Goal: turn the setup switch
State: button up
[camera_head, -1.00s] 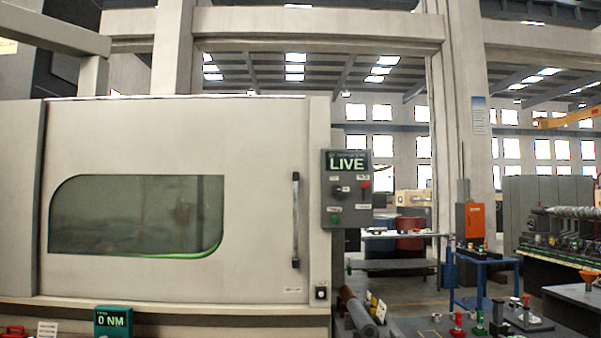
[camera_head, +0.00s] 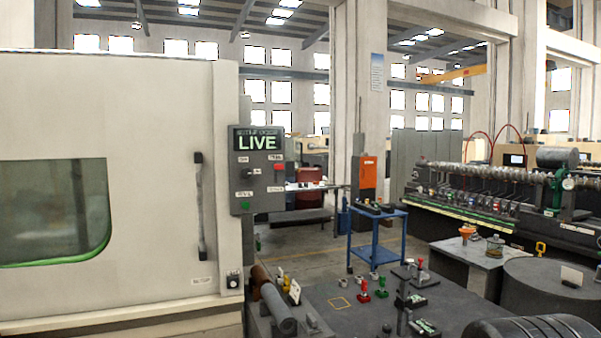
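A grey control panel (camera_head: 258,170) is mounted at the right edge of a large cream machine. Its screen (camera_head: 257,142) reads LIVE in green. Below the screen are a dark round knob (camera_head: 247,173) and a red button (camera_head: 279,168). A green button (camera_head: 245,205) sits lower on the panel. The small labels are too blurred to read, so I cannot tell which knob is the setup switch.
The machine door (camera_head: 140,180) is shut, with a vertical black handle (camera_head: 200,205). A dark table (camera_head: 350,310) with fixtures stands in front at right. A blue cart (camera_head: 376,238), a grey drum (camera_head: 552,290) and a long machine (camera_head: 470,215) stand farther right.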

aim_at(245, 173)
jog(key=i+j+z, duration=0.25)
jog(key=i+j, duration=0.15)
jog(key=j, duration=0.25)
jog(key=i+j+z, duration=0.1)
jog(key=j, duration=0.3)
jog(key=i, duration=0.1)
